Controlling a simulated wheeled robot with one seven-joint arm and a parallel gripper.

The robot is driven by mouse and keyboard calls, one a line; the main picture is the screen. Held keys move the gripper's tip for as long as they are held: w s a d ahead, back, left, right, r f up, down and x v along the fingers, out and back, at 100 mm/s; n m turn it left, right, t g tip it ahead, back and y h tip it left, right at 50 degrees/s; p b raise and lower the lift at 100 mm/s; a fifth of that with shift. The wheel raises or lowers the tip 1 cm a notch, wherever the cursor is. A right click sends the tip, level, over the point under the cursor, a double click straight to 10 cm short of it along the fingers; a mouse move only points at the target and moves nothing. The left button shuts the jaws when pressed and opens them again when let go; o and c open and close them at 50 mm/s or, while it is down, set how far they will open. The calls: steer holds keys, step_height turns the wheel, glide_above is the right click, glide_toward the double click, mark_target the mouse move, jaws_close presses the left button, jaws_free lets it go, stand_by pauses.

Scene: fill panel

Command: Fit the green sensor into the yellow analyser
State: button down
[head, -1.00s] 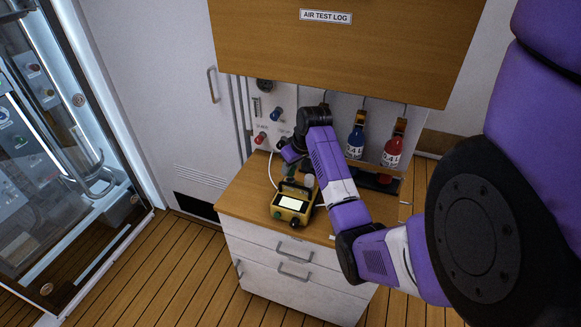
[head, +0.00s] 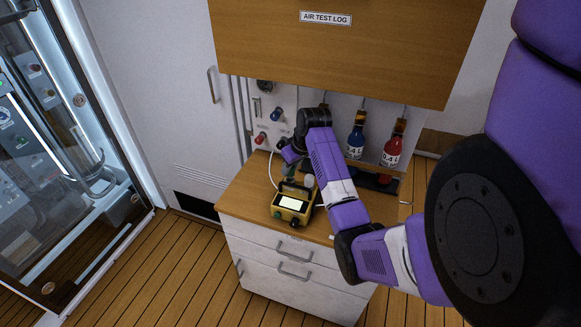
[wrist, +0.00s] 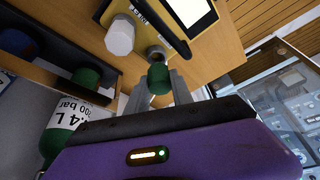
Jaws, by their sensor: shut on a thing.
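The yellow analyser (head: 291,208) stands on the wooden cabinet top, with its lit screen facing up. In the wrist view the analyser (wrist: 171,34) is at the top, with a round socket (wrist: 155,52) on its edge and a pale knob beside it. My gripper (wrist: 158,88) is shut on the green sensor (wrist: 159,79). The sensor's end is close to the socket and overlaps its lower edge in that view; I cannot tell whether they touch. In the head view my gripper (head: 290,166) is just behind the analyser, with its fingers mostly hidden.
Blue (head: 355,142) and red (head: 391,151) bottles stand in a dark rack at the back right of the cabinet top (head: 240,195). A green bottle (wrist: 60,135) shows in the wrist view. A wooden panel hangs above. A white cable runs behind the analyser.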

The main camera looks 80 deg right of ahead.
mark_target(293, 168)
steer(key=shift+f+b, duration=0.65)
steer(key=shift+f, duration=0.75)
stand_by(0.4)
steer(key=c, duration=1)
jaws_free()
steer(key=shift+c, duration=0.2)
steer(key=shift+r, duration=0.1)
steer(key=shift+b+v, duration=0.45)
steer(key=shift+v, duration=3.4)
